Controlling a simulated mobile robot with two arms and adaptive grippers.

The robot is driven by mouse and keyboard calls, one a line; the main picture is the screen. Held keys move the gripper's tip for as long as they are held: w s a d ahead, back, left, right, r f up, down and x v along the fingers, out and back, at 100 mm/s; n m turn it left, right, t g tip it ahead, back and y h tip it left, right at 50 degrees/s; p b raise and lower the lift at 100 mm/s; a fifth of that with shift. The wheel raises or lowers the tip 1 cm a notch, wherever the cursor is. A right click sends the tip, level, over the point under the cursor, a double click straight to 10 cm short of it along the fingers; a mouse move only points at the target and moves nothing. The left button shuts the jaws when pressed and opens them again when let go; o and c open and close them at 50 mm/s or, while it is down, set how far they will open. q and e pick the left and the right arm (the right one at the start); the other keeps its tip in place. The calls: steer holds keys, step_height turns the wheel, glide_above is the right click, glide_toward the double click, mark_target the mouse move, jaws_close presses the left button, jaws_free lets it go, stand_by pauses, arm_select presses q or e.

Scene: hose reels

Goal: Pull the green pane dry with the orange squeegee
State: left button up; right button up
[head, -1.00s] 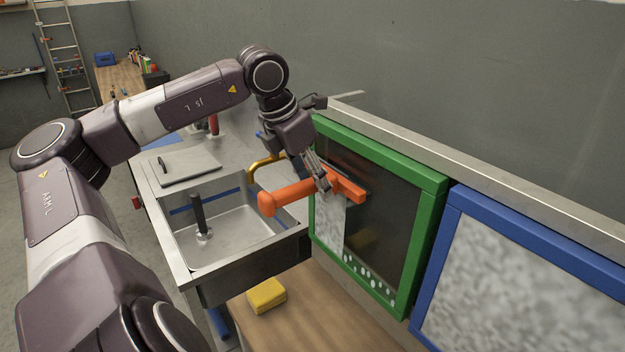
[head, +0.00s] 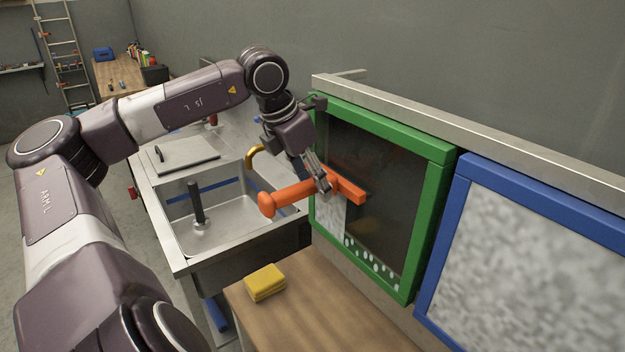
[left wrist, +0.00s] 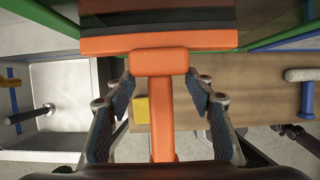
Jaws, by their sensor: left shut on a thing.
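The green-framed pane (head: 447,190) stands upright at the wall. Most of its glass is dark and clear. A whitish mottled patch (head: 329,219) is left at its lower left, with pale drops along the bottom edge. The orange squeegee (head: 290,196) lies with its head at the left part of the glass, its handle sticking out to the left. My left gripper (head: 324,183) is shut on the squeegee. In the left wrist view the squeegee's orange handle (left wrist: 161,110) runs between the fingers, with its wide head above. My right gripper is not in view.
A blue-framed mottled pane (head: 540,270) stands to the right. A steel sink (head: 225,225) with a dark upright pipe is left of the green pane. A yellow sponge (head: 264,282) lies on the wooden bench top (head: 315,310) below.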

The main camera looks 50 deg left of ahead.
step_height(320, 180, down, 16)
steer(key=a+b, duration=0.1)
steer(key=b, duration=1.4)
steer(key=shift+b, duration=0.3)
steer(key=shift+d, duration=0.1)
